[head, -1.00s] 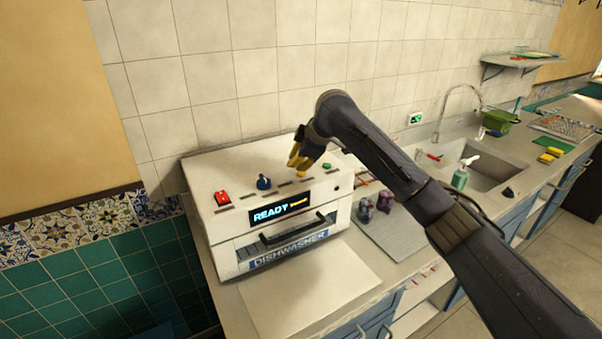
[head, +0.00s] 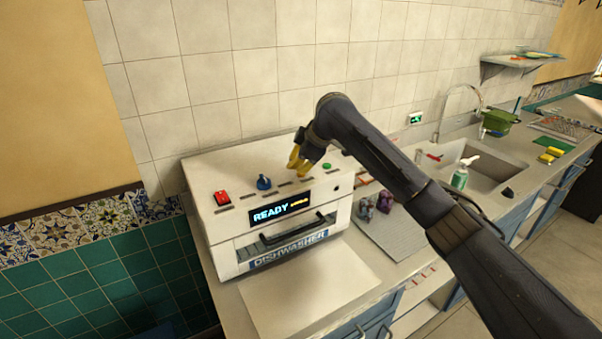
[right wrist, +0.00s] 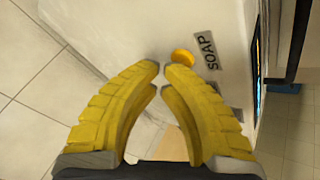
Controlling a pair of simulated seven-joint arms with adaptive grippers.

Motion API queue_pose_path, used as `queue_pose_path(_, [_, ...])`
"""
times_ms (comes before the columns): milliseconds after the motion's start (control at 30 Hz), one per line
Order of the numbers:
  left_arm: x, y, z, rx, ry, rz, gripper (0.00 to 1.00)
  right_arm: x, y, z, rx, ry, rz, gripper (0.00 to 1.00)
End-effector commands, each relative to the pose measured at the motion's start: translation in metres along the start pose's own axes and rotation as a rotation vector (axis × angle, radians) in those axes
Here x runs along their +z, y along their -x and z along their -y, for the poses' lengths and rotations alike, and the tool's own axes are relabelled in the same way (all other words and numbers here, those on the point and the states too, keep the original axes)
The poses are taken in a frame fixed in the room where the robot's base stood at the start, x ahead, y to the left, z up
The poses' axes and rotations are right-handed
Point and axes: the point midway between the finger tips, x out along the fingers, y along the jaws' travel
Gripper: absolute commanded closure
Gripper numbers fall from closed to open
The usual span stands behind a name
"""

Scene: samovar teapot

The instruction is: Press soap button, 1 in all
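The orange soap button (right wrist: 182,57) is on the white dishwasher's top panel, beside a dark label reading SOAP (right wrist: 206,51) in the right wrist view. That gripper is empty. Its yellow fingers (right wrist: 162,70) nearly meet at the tips, with a narrow gap between them. In the right wrist view the right-hand fingertip appears just beside the button. I cannot tell if it touches. My left gripper is not in view.
The dishwasher (head: 228,243) shows READY on its display (head: 281,210). A red switch (head: 222,198), a blue knob (head: 264,182) and a green button (head: 327,166) share its panel. Purple items (head: 383,202) and a soap dispenser (head: 460,178) stand to the right.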

Motion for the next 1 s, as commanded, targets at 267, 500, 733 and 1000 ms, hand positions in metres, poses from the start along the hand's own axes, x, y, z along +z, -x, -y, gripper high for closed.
queue_pose_path(267, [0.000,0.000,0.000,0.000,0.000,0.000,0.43,0.002,-0.002,0.001,0.000,0.000,0.001,1.00])
queue_pose_path(500, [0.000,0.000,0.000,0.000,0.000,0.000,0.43,0.002,-0.002,0.001,0.000,0.000,0.002,1.00])
queue_pose_path(733, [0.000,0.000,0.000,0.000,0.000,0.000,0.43,-0.001,0.003,-0.002,0.001,0.001,0.002,1.00])
queue_pose_path(1000, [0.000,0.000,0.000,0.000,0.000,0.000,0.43,-0.005,0.011,-0.006,0.000,0.001,0.001,1.00])
